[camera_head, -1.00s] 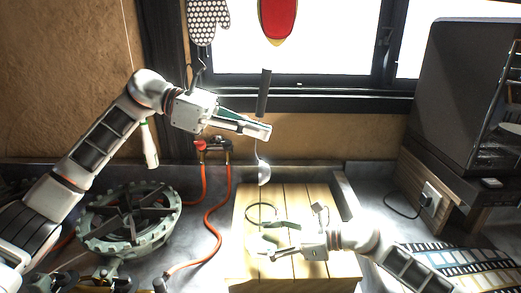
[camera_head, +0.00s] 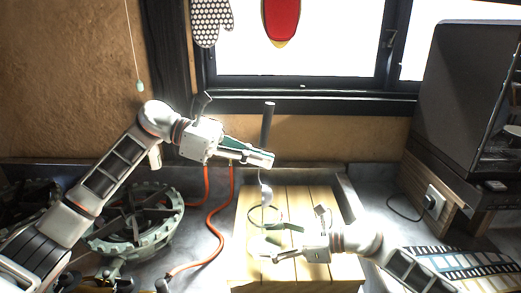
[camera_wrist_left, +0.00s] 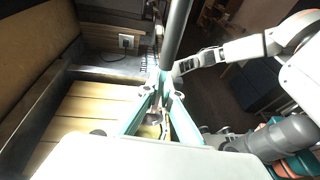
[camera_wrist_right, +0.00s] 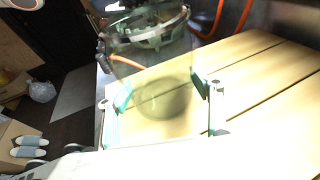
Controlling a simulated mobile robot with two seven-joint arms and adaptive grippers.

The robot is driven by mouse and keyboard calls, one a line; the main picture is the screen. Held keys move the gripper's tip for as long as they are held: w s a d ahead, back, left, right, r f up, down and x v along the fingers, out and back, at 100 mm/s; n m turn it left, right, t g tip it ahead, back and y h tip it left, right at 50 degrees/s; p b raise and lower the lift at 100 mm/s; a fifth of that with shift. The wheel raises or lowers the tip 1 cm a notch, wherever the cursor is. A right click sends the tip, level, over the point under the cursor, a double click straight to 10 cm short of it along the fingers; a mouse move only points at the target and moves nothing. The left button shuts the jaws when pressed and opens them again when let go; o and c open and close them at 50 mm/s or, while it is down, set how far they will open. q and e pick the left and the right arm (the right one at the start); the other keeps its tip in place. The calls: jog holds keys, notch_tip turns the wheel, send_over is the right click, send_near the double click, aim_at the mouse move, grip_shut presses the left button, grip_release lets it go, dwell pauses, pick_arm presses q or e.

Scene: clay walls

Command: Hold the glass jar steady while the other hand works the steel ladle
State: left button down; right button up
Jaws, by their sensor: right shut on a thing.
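The steel ladle (camera_head: 268,122) hangs upright with its dark handle in my left gripper (camera_head: 262,158), which is shut on it. Its shiny bowl (camera_head: 265,192) is low over the far side of the jar's mouth; I cannot tell whether it is inside the rim. The handle also crosses the left wrist view (camera_wrist_left: 175,35). The clear glass jar (camera_wrist_right: 155,75) stands on a wooden board, its dark rim (camera_head: 251,207) faintly visible in the head view. My right gripper (camera_head: 274,246) is shut on the jar's sides, with a finger on each side in the right wrist view (camera_wrist_right: 162,92).
The slatted wooden board (camera_head: 325,205) lies under the jar. A green-grey burner ring (camera_head: 140,240) and an orange hose (camera_head: 213,225) are at left. A dark appliance (camera_head: 455,100) stands at right beside a wall socket (camera_head: 432,198). An oven mitt (camera_head: 210,20) hangs above.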

pick_arm(q)
notch_tip(320, 180, down, 9)
pick_arm(e)
jog(key=shift+f, duration=0.1)
dwell(0.9)
pick_arm(q)
jog(key=c, duration=2.2)
grip_release()
jog(key=v, duration=1.2)
pick_arm(e)
jog(key=o, duration=0.9)
